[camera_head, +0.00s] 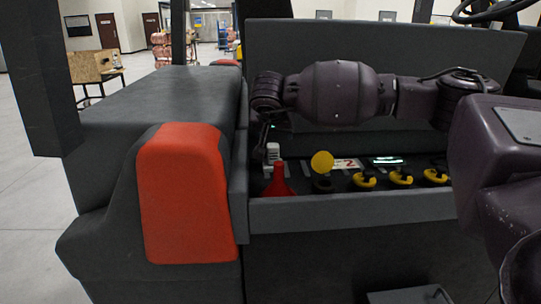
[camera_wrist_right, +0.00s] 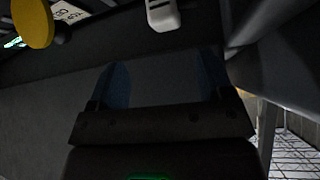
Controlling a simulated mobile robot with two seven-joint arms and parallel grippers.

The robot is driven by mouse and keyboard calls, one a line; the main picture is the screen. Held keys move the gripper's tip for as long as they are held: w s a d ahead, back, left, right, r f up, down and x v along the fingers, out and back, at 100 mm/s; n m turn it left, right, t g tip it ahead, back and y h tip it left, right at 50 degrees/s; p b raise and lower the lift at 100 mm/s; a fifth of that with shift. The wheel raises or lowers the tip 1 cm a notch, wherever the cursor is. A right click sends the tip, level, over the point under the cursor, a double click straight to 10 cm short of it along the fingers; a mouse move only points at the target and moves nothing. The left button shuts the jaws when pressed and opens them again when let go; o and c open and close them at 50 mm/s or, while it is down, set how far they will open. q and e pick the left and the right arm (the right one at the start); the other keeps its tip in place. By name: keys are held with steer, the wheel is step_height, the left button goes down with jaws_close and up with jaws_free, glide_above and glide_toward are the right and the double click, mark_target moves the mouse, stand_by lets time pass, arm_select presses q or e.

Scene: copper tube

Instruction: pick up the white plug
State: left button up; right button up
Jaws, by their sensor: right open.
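The white plug (camera_head: 273,152) stands in the open bay of the dark grey machine, near the bay's left wall and behind a red funnel. It also shows at the top middle of the right wrist view (camera_wrist_right: 163,14), where its upper end is cut off. My right gripper (camera_head: 265,142) hangs at the left end of the bay, right beside the plug. In the right wrist view my right gripper (camera_wrist_right: 162,68) is open, with its two blue fingers apart and nothing between them. The plug is beyond the fingertips there. My left gripper is not in view.
The red funnel (camera_head: 279,182) stands just in front of the plug. A round yellow cap (camera_head: 322,162) and several yellow-handled parts (camera_head: 365,179) line the bay to the right. The bay's front wall (camera_head: 350,210) and left wall are close. A red-orange block (camera_head: 185,195) is at left.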

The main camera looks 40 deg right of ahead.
mark_target(273, 145)
steer(key=x, duration=0.3)
steer(key=shift+a, duration=0.1)
steer(key=shift+w+f, duration=0.2)
steer(key=shift+f, duration=0.05)
steer(key=x, duration=0.2)
steer(key=b+x, duration=0.1)
steer(key=x, duration=0.1)
steer(key=shift+a+f, duration=0.3)
steer(key=shift+f, duration=0.05)
steer(key=shift+w+d+f+b, duration=0.2)
steer(key=shift+b, duration=0.15)
steer(key=shift+r, duration=0.1)
steer(key=shift+c, duration=0.3)
steer(key=c, duration=1)
